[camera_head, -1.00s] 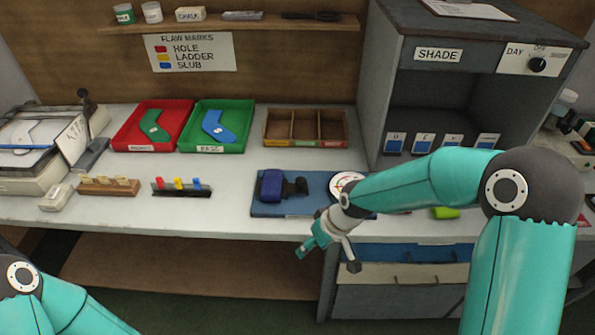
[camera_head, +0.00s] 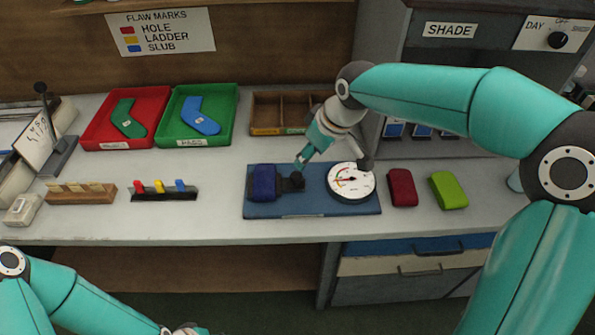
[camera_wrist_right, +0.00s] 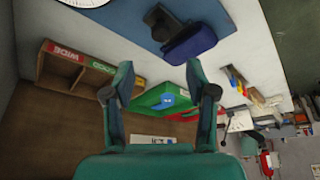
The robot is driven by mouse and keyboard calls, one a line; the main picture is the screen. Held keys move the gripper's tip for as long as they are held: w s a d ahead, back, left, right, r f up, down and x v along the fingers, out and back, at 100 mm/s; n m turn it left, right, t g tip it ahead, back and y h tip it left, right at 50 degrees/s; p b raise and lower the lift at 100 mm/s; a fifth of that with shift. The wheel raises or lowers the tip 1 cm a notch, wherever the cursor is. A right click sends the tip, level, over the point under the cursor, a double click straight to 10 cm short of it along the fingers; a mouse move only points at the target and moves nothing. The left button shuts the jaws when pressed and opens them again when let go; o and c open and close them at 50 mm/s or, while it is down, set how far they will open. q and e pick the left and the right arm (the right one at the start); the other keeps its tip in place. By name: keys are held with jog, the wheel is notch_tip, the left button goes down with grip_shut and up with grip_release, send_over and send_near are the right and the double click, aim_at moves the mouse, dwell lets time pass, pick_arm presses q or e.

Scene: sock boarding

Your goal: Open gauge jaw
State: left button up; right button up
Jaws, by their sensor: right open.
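The gauge sits on a blue base plate (camera_head: 310,208) near the front of the bench. It has a dark blue padded block (camera_head: 262,183), a dark jaw piece (camera_head: 291,184) just right of it, and a white round dial (camera_head: 351,182) on the right. My right gripper (camera_head: 333,162) is open and empty, its fingers spread over the back of the plate, one near the jaw piece, the other by the dial. I cannot tell whether a finger touches. The right wrist view shows both fingers apart (camera_wrist_right: 159,94), with the blue block (camera_wrist_right: 190,43) beyond them.
Behind the gauge stands a wooden divided box (camera_head: 268,112), close to my right wrist. A red block (camera_head: 402,187) and a lime block (camera_head: 448,190) lie right of the plate. A flag rack (camera_head: 163,193) and red (camera_head: 95,135) and green (camera_head: 222,137) sock trays are left.

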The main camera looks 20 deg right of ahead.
aim_at(297, 175)
jog(key=x, duration=1)
jog(key=shift+w+f, duration=0.1)
jog(key=shift+f, duration=0.1)
grip_shut()
